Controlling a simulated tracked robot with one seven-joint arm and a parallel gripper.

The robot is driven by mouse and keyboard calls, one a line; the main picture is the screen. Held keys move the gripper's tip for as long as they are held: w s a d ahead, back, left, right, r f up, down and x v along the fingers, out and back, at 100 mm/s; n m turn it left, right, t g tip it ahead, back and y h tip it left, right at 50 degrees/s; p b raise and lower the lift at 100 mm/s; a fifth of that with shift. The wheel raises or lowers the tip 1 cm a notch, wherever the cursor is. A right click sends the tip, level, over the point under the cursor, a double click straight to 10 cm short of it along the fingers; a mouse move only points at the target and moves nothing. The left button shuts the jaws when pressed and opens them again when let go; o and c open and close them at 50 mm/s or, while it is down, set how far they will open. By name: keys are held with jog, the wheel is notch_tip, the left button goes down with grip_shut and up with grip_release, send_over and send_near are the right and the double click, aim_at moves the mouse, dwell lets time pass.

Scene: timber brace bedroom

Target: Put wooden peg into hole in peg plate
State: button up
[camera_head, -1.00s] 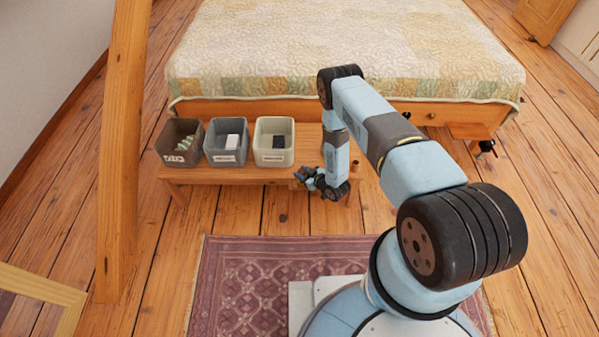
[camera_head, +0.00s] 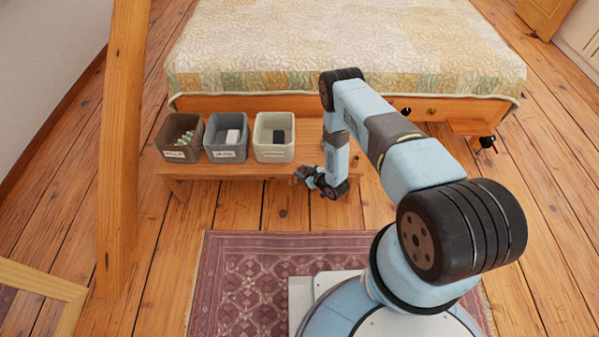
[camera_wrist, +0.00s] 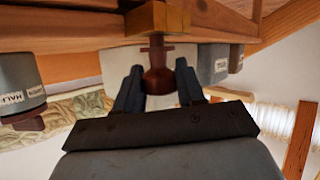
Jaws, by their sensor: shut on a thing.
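In the wrist view, my gripper (camera_wrist: 158,88) is shut on a reddish-brown turned wooden peg (camera_wrist: 158,78), with one dark finger on each side of its round end. The peg's thin stem points towards a lighter wooden block (camera_wrist: 158,18), which looks like the peg plate, at the bench's edge. The stem's tip meets the block in the picture; I cannot tell whether it touches or enters it. No hole is visible. In the head view, my gripper (camera_head: 306,176) is small at the bench's front edge, and the peg cannot be made out.
A low wooden bench (camera_head: 215,171) bears a brown bin (camera_head: 174,154), a grey bin (camera_head: 226,154) and a cream bin (camera_head: 274,152). A small dark brown thing (camera_head: 355,160) stands at its right end. The bed (camera_head: 350,50) is behind. A timber post (camera_head: 125,150) rises at left.

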jog(key=o, duration=1.2)
jog(key=v, duration=1.3)
jog(key=shift+s+d+r, duration=0.1)
jog(key=shift+s+d, duration=0.15)
jog(key=shift+s, duration=0.05)
jog(key=shift+w, duration=0.1)
